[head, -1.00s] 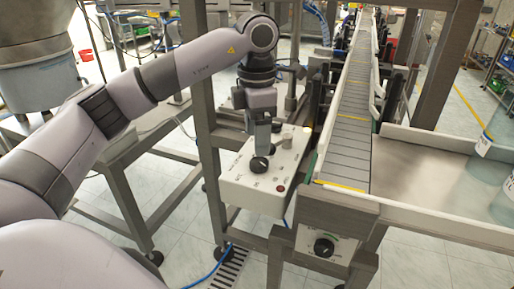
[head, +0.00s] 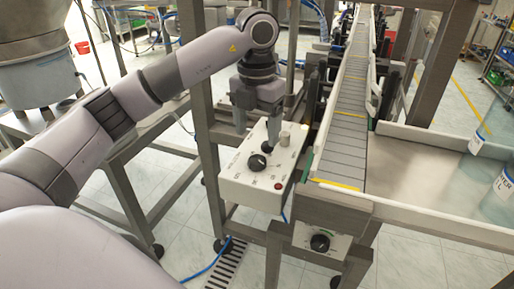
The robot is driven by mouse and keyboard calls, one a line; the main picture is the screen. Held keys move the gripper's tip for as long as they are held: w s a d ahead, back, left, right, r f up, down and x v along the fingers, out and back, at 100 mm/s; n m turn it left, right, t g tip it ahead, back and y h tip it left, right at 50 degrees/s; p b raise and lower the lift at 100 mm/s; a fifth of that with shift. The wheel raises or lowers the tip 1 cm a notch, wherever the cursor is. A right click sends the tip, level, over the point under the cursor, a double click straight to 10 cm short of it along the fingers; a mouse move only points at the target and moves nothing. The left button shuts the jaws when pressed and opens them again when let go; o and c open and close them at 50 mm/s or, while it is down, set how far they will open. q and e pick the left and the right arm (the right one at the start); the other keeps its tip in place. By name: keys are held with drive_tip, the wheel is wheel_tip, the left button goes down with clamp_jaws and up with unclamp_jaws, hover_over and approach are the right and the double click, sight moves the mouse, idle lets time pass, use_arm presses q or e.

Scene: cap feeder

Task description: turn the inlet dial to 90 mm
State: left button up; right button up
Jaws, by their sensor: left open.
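A white control box (head: 235,183) hangs on the frame left of the conveyor. On its sloped top is a black dial (head: 257,162) with printed marks around it, too small to read. A second black dial (head: 320,242) sits on a plate below the conveyor's near end. I cannot tell from the labels which one is the inlet dial. My left gripper (head: 257,142) points down just above and behind the box's dial, open, its two fingers spread left and right. No contact with the dial is visible. My right gripper is out of view.
A grey post (head: 285,139) and a red button (head: 278,186) are on the box near the dial. The slatted conveyor (head: 347,135) runs close on the right, with a metal tray (head: 430,165) beside it holding clear containers (head: 498,185). Frame posts stand left of the box.

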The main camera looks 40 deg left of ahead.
sight(257, 160)
use_arm(q)
drive_tip(key=shift+n, duration=0.7)
drive_tip(key=shift+f, duration=0.35)
wheel_tip(257, 160, down, 6)
drive_tip(key=shift+f+p, duration=0.25)
drive_tip(key=shift+p, duration=0.2)
drive_tip(key=c, duration=1.1)
